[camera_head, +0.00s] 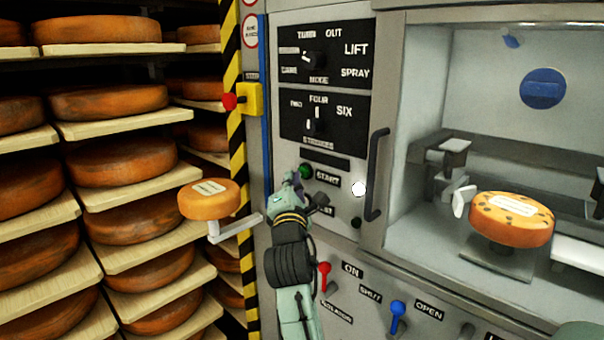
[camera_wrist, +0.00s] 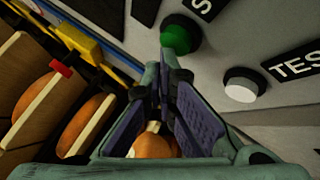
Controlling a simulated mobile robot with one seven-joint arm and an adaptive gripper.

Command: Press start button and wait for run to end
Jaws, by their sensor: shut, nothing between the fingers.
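The green start button (camera_head: 306,171) is on the grey machine panel, beside the START label (camera_head: 327,178). In the wrist view the green button (camera_wrist: 180,36) is just beyond my fingertips. My gripper (camera_head: 293,181) is shut and empty, its tips at the lower left of the button; it also shows in the wrist view (camera_wrist: 163,72). I cannot tell whether the tips touch the button. A white button (camera_wrist: 242,85) by a TEST label is to the right. A bright white round spot (camera_head: 359,189) shows near the door handle.
A spotted cheese wheel (camera_head: 512,218) sits inside the machine chamber at right. Another cheese wheel (camera_head: 209,199) rests on a bracket left of my gripper. Racks of cheese (camera_head: 120,160) fill the left. A vertical door handle (camera_head: 376,174) and red lever (camera_head: 324,275) stick out nearby.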

